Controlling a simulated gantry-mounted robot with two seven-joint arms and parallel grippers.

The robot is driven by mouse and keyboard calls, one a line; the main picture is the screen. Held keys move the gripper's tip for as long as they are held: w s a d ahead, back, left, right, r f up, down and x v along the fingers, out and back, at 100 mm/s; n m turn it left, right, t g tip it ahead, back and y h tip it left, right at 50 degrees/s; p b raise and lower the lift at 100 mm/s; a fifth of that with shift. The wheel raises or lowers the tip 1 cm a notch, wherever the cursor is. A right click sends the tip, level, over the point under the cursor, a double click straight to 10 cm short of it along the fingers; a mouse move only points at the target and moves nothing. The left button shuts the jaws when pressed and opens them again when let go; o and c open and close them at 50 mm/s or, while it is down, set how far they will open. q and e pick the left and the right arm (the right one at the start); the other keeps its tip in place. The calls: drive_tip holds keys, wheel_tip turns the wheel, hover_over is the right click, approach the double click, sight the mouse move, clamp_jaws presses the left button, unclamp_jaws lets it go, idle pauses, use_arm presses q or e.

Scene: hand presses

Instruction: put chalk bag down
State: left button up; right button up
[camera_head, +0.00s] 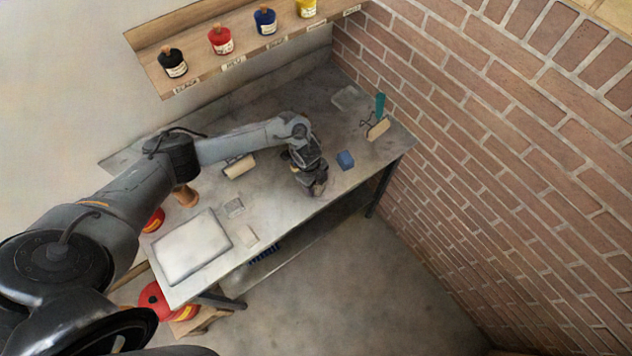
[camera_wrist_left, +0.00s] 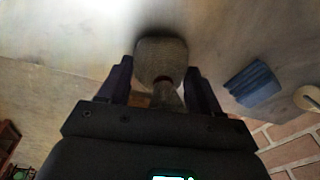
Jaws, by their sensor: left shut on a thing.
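My left gripper (camera_head: 317,188) reaches down over the front part of the grey table (camera_head: 272,212). In the left wrist view its two dark fingers (camera_wrist_left: 160,88) are shut on the chalk bag (camera_wrist_left: 162,60), a rounded greyish bag with a narrower reddish-brown neck between the fingers. In the head view the bag is mostly hidden by the gripper. The bag is close to the tabletop; I cannot tell whether it touches. My right gripper is not in view.
A blue block (camera_head: 345,160) lies right of my left gripper and also shows in the left wrist view (camera_wrist_left: 252,83). Rollers lie at the left (camera_head: 239,166) and right (camera_head: 378,128). A pale slab (camera_head: 192,246) covers the left front. A shelf (camera_head: 248,57) holds several ink pots. A brick wall (camera_head: 500,150) borders the right.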

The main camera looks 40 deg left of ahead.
use_arm(q)
drive_tip(key=o, duration=0.9)
drive_tip(key=shift+o, duration=0.2)
